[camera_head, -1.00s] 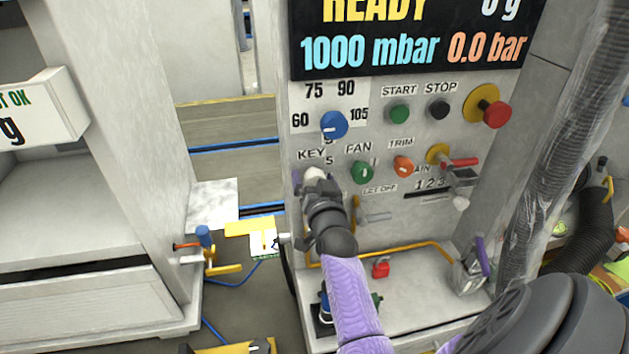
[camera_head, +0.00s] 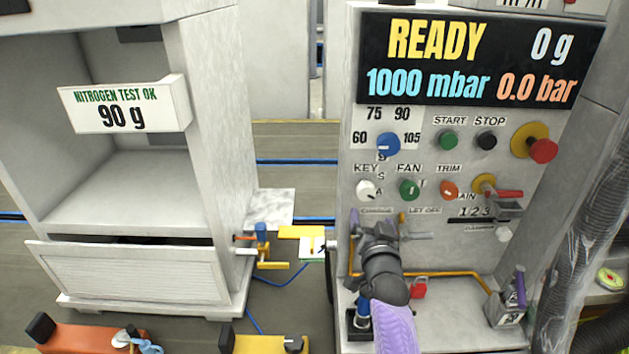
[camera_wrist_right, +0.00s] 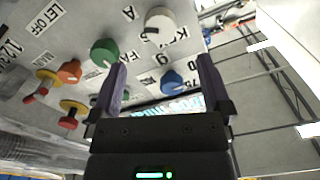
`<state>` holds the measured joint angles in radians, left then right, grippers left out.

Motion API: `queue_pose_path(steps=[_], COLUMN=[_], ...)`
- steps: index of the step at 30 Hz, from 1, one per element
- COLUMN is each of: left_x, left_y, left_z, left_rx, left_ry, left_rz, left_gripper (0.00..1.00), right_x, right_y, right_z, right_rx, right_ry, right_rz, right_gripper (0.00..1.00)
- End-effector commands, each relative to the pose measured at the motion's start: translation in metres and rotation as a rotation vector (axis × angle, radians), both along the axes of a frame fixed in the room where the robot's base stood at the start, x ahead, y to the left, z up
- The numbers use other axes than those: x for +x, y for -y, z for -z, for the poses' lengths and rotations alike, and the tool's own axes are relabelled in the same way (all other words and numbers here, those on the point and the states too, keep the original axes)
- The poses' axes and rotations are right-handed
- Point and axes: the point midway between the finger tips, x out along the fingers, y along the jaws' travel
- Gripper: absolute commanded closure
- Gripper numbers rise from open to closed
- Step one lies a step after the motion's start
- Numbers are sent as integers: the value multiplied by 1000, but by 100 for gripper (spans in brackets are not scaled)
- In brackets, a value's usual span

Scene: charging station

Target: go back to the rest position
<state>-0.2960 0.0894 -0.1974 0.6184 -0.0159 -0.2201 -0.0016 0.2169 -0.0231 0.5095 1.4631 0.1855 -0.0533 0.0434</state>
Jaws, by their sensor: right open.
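My right gripper (camera_head: 378,222) is in front of the lower left of the control panel (camera_head: 440,240), below the white KEY knob (camera_head: 368,190). In the right wrist view my right gripper (camera_wrist_right: 160,85) has its two purple fingers apart with nothing between them. The white KEY knob (camera_wrist_right: 159,20) and the blue knob (camera_wrist_right: 172,82) show beyond the fingers, apart from them. My right arm comes up from the bottom of the head view. My left gripper is in neither view.
The panel also carries a green FAN knob (camera_head: 409,189), an orange TRIM knob (camera_head: 449,190) and a red mushroom button (camera_head: 543,150). A yellow pipe (camera_head: 450,277) runs low on the station. A white cabinet (camera_head: 215,130) stands left. Floor shows between them.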

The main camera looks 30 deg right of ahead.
Motion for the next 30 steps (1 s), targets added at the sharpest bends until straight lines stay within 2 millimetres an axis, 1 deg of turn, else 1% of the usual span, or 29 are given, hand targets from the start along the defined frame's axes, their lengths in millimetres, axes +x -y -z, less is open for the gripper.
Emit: queue_pose_path(steps=[2,4,5,6,8,9,11,12,14,15,20,21,25,27,29,30], left_x=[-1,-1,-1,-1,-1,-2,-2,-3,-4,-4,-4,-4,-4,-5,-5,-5], left_y=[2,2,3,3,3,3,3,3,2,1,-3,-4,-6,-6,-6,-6], left_z=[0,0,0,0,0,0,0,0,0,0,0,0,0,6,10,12], left_rx=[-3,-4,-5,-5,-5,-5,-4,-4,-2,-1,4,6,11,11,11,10], left_ry=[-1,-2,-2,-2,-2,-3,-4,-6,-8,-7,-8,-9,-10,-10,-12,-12], left_rz=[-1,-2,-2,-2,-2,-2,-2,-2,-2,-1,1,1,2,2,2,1], left_gripper=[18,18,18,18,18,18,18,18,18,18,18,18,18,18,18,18], right_x=[-2,-11,-18,-31,-55,-72,-96,-112,-135,-150,-208,-222,-267,-260,-258,-257], right_y=[-5,-24,-38,-58,-88,-104,-124,-136,-151,-159,-186,-192,-207,-206,-206,-206], right_z=[4,16,24,36,54,63,74,79,84,87,90,90,84,115,136,150], right_rx=[-7,-32,-47,-66,-89,-99,-109,-114,-119,-120,-123,-122,-116,-113,-111,-109], right_ry=[-33,-153,-231,-346,-518,-613,-735,-805,-902,-960,-1165,-1212,-1359,-1368,-1377,-1387], right_rz=[-22,-104,-155,-227,-329,-384,-449,-487,-537,-567,-670,-695,-767,-761,-763,-765], right_gripper=[1,1,1,1,1,1,1,1,1,1,1,1,1,1,1,1])
